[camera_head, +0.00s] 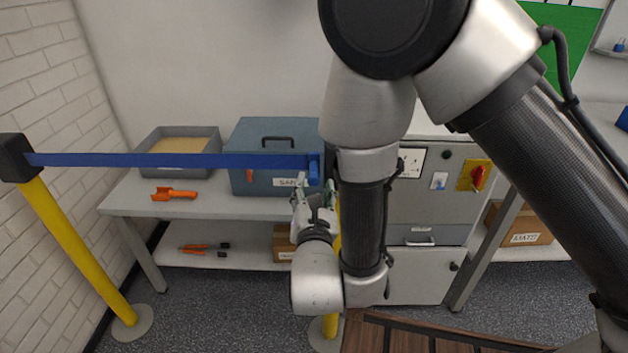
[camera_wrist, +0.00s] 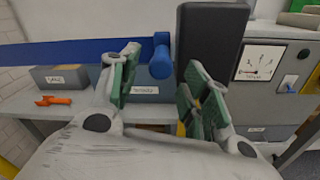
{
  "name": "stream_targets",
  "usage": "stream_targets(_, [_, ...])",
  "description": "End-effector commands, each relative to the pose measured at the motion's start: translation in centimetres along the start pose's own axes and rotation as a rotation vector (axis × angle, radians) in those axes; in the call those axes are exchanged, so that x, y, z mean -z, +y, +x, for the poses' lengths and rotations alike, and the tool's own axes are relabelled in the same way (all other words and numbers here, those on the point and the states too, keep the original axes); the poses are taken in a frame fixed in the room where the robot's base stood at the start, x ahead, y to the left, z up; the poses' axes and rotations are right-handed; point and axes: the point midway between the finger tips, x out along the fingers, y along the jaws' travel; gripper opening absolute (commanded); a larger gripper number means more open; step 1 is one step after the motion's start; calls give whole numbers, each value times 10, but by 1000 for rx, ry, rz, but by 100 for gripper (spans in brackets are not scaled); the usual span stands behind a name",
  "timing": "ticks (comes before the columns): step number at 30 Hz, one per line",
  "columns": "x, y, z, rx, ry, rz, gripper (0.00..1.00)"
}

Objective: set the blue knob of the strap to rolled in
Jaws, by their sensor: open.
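The blue strap (camera_head: 130,160) is stretched level from the black head of the left yellow post (camera_head: 75,250) across to the right. At its right end is the blue knob (camera_head: 314,169), which also shows in the wrist view (camera_wrist: 161,55), beside a black post head (camera_wrist: 211,45). My gripper (camera_head: 316,190) is open and empty, just below the knob. In the wrist view its green-padded fingers (camera_wrist: 160,82) stand apart, with the knob seen between and beyond them. I cannot tell whether either finger touches the knob. My arm hides most of the right post in the head view.
Behind the strap, a table (camera_head: 125,200) holds a grey tray (camera_head: 205,140), a blue-grey case (camera_head: 250,132) and an orange tool (camera_head: 174,194). A grey cabinet (camera_head: 425,215) with a red switch (camera_head: 478,178) stands right of my arm.

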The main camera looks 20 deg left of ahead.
Motion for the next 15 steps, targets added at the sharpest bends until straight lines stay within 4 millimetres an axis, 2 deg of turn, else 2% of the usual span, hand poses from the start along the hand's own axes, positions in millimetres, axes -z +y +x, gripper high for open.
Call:
stream_targets(1, [0, -1, 10, 4, -2, 1, 47])
stream_targets(6, [0, -1, 32, 3, -2, 0, 47])
stream_targets(15, [0, 0, 41, 1, 0, -1, 47])
